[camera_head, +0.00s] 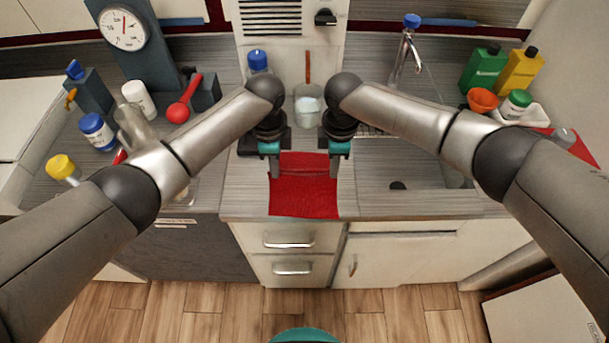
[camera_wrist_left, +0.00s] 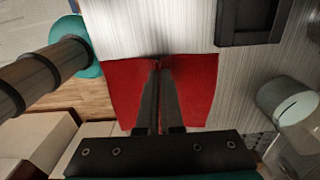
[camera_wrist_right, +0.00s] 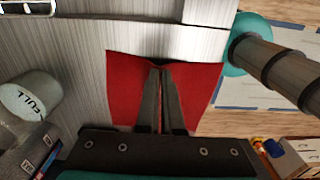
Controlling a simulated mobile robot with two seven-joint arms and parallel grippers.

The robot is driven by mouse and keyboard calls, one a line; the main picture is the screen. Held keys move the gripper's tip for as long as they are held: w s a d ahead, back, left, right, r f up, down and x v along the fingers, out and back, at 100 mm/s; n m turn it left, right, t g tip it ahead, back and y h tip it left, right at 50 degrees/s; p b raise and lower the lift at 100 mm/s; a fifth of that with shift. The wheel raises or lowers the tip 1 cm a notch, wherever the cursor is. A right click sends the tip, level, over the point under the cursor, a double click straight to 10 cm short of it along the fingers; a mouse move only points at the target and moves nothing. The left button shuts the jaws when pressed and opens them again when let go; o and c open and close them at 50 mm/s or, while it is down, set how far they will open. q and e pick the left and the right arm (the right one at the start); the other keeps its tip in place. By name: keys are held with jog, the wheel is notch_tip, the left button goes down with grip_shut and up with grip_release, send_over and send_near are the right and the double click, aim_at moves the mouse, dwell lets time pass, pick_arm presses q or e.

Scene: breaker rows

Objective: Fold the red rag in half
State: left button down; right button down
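The red rag (camera_head: 303,195) lies on the counter between my two arms, its near edge close to the counter's front edge. My left gripper (camera_head: 275,172) is at the rag's left side, and my right gripper (camera_head: 334,170) is at its right side. In the left wrist view the fingers (camera_wrist_left: 158,68) are closed together at the rag's edge, which dips at the tips. In the right wrist view the fingers (camera_wrist_right: 159,72) are also closed together at the opposite edge. The fingers hide part of the rag in both wrist views.
A beaker (camera_head: 307,110) stands just behind the rag. A sink (camera_head: 400,180) with a tap (camera_head: 406,50) is to the right. Green (camera_head: 484,68) and yellow (camera_head: 520,70) bottles stand at far right.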

pick_arm(q)
jog(key=shift+r+p, duration=0.5)
jog(key=shift+r, duration=0.25)
pick_arm(e)
jog(key=shift+r, duration=0.7)
pick_arm(q)
jog(key=shift+r, duration=0.1)
pick_arm(e)
jog(key=shift+r, duration=0.1)
